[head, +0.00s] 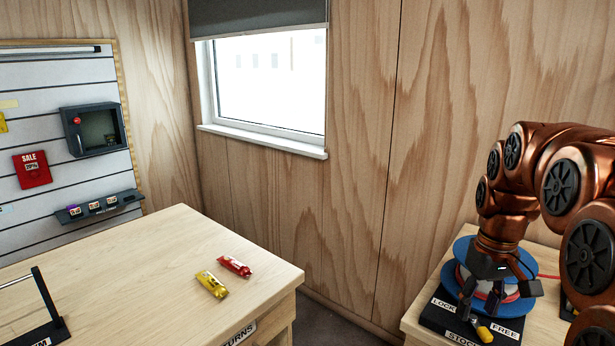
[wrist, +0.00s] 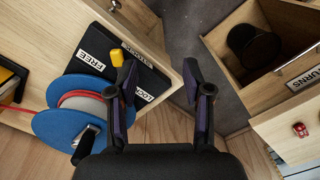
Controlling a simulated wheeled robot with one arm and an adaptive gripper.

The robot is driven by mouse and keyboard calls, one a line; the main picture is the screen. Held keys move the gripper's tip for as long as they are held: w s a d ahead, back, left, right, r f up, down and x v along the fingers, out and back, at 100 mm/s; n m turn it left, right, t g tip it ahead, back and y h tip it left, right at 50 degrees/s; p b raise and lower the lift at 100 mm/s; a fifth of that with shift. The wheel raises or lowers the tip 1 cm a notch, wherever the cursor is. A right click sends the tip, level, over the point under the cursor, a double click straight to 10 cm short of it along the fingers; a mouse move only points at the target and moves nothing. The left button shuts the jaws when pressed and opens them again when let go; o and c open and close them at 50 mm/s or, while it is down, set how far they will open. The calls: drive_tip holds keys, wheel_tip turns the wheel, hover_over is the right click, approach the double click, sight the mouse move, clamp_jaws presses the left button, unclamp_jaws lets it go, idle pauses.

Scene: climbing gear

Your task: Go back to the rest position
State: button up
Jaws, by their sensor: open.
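My gripper (head: 498,292) is at the right in the head view, in front of the blue spool (head: 526,306) and above its black base. In the wrist view my gripper (wrist: 160,78) has its two dark fingers spread apart with nothing between them. The base (wrist: 150,77) carries FREE and LOCK labels and a yellow-tipped lever (wrist: 116,57). The lever tip (head: 484,333) also shows below the fingers in the head view. I cannot tell whether a finger touches anything.
A wooden counter (head: 130,270) at the left holds a yellow bar (head: 212,284) and a red bar (head: 235,266). An open compartment (wrist: 225,35) with a dark round object (wrist: 248,45) is right of the fingers. A gap of floor separates the counter from the spool's table (head: 412,322).

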drive_tip(key=s+a+f+p, duration=0.1)
drive_tip(key=s+a, duration=0.3)
drive_tip(key=s, duration=0.4)
drive_tip(key=s+a+f+g+p, duration=0.1)
drive_tip(key=s+a+f, duration=0.1)
drive_tip(key=s+a, duration=0.3)
drive_tip(key=s+a+f+m+p, duration=0.1)
drive_tip(key=s+a, duration=0.4)
drive_tip(key=s, duration=0.7)
drive_tip(key=shift+f, duration=0.8)
drive_tip(key=shift+c, duration=0.8)
drive_tip(key=shift+d, duration=0.2)
